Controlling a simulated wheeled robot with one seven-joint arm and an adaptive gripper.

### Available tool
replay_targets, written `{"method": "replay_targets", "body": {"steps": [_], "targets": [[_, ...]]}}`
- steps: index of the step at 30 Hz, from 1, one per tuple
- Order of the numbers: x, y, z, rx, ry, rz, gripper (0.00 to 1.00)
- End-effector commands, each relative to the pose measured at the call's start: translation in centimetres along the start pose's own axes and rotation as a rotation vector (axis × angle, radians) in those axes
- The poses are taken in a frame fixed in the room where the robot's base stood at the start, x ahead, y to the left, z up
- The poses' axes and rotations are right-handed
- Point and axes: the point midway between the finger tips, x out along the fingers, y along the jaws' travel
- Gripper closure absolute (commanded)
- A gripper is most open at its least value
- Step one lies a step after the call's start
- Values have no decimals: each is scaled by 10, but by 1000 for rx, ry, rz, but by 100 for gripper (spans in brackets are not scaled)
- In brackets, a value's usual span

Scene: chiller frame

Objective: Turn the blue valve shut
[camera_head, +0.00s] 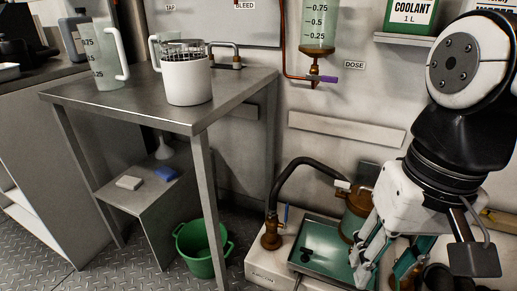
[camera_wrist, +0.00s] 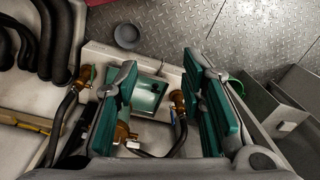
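A small blue lever (camera_head: 286,213) stands upright beside a brass valve fitting (camera_head: 271,236) on the low white base. A thick black hose rises from the fitting. My gripper (camera_head: 378,268) is right of the valve in the head view, above the right side of the green tray. In the wrist view my gripper (camera_wrist: 160,68) has its teal-padded fingers wide apart with nothing held. It does not touch the lever.
A green tray (camera_head: 318,253) and a brass canister (camera_head: 356,214) stand between valve and gripper. A purple-blue lever (camera_head: 323,78) sits under the dosing cylinder (camera_head: 319,28). A steel table (camera_head: 120,103) and green bucket (camera_head: 198,262) are left. Black hoses (camera_wrist: 55,40) crowd the wrist view's left.

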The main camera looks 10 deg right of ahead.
Motion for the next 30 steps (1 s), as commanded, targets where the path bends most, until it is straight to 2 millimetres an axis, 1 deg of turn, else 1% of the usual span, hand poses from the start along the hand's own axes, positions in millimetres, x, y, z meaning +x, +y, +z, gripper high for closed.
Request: {"method": "replay_targets", "body": {"steps": [1, 5, 6, 8, 10, 14, 15, 17, 18, 20, 21, 23, 24, 26, 27, 29, 30], "targets": [[-10, -6, -20, 50, -10, -12, 63], [-21, -22, -71, 189, -18, -52, 63], [-23, -26, -87, 233, -19, -64, 63], [-24, -32, -110, 299, -24, -83, 63], [-24, -39, -138, 378, -30, -104, 63], [-16, -48, -189, 529, -46, -140, 63], [-13, -51, -205, 577, -50, -152, 63], [-6, -54, -228, 648, -58, -168, 63], [-1, -55, -242, 696, -66, -179, 63], [8, -58, -264, 770, -75, -195, 63], [16, -58, -278, 820, -81, -204, 63], [27, -59, -299, 896, -91, -219, 63], [36, -59, -312, 946, -98, -228, 63], [50, -59, -331, 1025, -110, -242, 63], [61, -58, -342, 1077, -118, -250, 63], [77, -57, -360, 1156, -129, -262, 63], [89, -56, -370, 1211, -137, -270, 63]]}}
